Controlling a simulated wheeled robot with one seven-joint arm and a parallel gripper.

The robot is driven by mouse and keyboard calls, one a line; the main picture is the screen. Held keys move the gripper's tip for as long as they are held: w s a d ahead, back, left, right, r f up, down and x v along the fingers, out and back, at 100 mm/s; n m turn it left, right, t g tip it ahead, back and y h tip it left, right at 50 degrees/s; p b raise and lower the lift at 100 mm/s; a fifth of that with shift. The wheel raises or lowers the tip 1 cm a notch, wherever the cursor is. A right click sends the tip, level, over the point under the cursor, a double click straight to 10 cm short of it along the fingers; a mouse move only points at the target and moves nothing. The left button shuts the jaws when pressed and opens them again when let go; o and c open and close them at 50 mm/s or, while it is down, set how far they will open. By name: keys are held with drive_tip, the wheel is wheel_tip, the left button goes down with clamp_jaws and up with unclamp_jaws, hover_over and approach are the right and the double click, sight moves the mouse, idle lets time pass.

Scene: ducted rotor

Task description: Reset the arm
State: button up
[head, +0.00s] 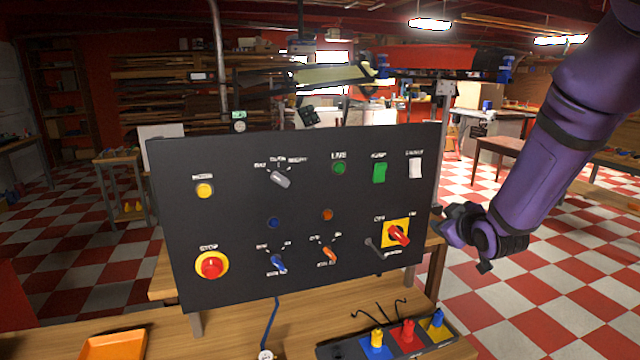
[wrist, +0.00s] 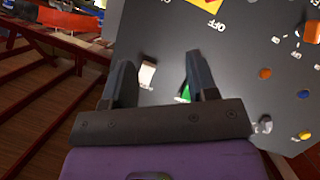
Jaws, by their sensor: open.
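My purple arm comes down from the upper right in the head view. My gripper (head: 482,240) is at the right edge of the black control panel (head: 300,205), close to the red knob on its yellow plate (head: 397,234). In the wrist view my gripper (wrist: 155,80) is open, with nothing between its two dark fingers. The panel lies beyond the fingers there. The white switch (wrist: 148,73) shows between the fingers, and the green switch (wrist: 185,93) is partly hidden by the right finger. Whether the gripper touches the panel cannot be told.
The panel stands on a wooden table (head: 230,335). An orange tray (head: 114,346) is at the front left.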

drive_tip(key=s+d+r+m+g+h, duration=0.2)
drive_tip(key=s+r+m+g, duration=0.2)
drive_tip(key=s+r, duration=0.75)
drive_tip(key=s+r+m+g, duration=0.1)
drive_tip(key=s+m+g, duration=0.1)
drive_tip(key=s, duration=1)
drive_tip(key=s+a+r+m+g, duration=0.1)
drive_tip(key=s+m+g, duration=0.1)
drive_tip(key=s, duration=1)
drive_tip(key=shift+s+a+r+g+y, duration=0.25)
drive_tip(key=shift+s+r+g+y, duration=0.1)
drive_tip(key=shift+g, duration=0.15)
